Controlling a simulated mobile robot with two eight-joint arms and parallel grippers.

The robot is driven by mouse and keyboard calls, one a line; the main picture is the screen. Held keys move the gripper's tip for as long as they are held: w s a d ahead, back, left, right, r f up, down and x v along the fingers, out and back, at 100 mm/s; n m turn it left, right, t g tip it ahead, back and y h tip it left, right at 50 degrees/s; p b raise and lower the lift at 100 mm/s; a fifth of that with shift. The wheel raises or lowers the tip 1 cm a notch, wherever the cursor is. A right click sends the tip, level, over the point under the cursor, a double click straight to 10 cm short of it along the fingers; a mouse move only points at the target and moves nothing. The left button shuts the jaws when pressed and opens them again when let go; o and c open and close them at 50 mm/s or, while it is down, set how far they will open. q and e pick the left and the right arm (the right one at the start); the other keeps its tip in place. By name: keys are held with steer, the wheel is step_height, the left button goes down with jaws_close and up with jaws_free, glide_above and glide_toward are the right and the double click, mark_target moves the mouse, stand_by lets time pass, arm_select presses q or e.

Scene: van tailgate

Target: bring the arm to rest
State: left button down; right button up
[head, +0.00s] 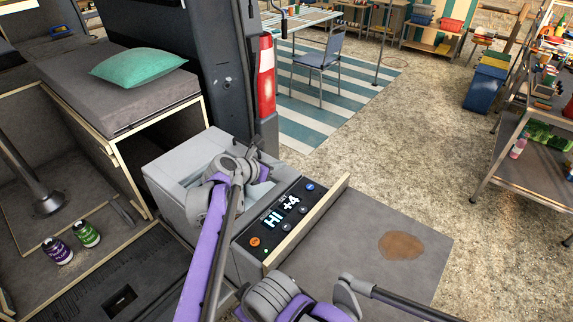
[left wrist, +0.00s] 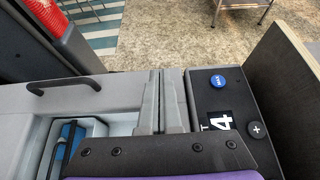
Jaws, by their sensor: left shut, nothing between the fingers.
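My left arm comes in from the bottom of the head view and reaches over a grey cooler box (head: 165,190). My left gripper (head: 262,152) is above the far end of the box, near its control panel (head: 280,217). In the left wrist view the two grey fingers of the left gripper (left wrist: 162,105) lie side by side, shut and empty, beside the panel (left wrist: 218,105). Whether they touch the box is unclear. Parts of my right arm show at the bottom of the head view; its gripper is not seen.
The cooler's open well holds a blue item (left wrist: 70,145). Two cans, one purple (head: 57,251) and one green (head: 86,233), stand at the left. A teal pillow (head: 138,66) lies on a grey bench. A grey board with a brown stain (head: 401,245) lies to the right.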

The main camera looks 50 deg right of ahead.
arm_select(q)
steer(key=shift+v, duration=1.1)
steer(key=shift+w+a, duration=0.1)
